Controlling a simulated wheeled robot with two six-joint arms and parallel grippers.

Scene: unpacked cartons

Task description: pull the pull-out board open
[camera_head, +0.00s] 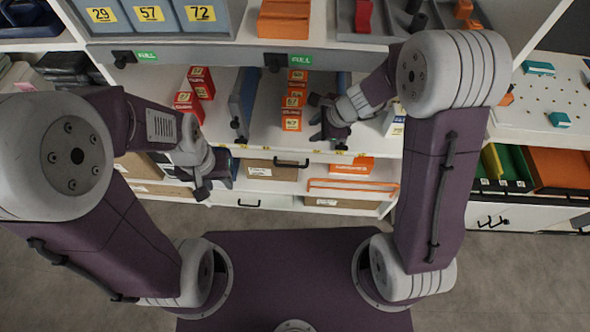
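The pull-out board (205,56) appears to be the grey strip under the numbered bins, with green labels that seem to read "PULL" or "FULL". A black knob (123,58) sits at its left and another black knob (275,62) nearer the middle. How far the board stands out is hard to tell. My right gripper (318,120) looks open and empty, in front of the shelf below and right of the middle knob. My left gripper (208,178) is lower, by the shelf's front edge, apart from both knobs. Its fingers are partly hidden by its own wrist.
Red boxes (201,83) and orange numbered boxes (294,100) stand on the shelf below the board, between blue-grey dividers (243,100). An orange bar handle (353,185) and cartons lie lower. A white pegboard top (550,100) is at right. Open floor lies in front.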

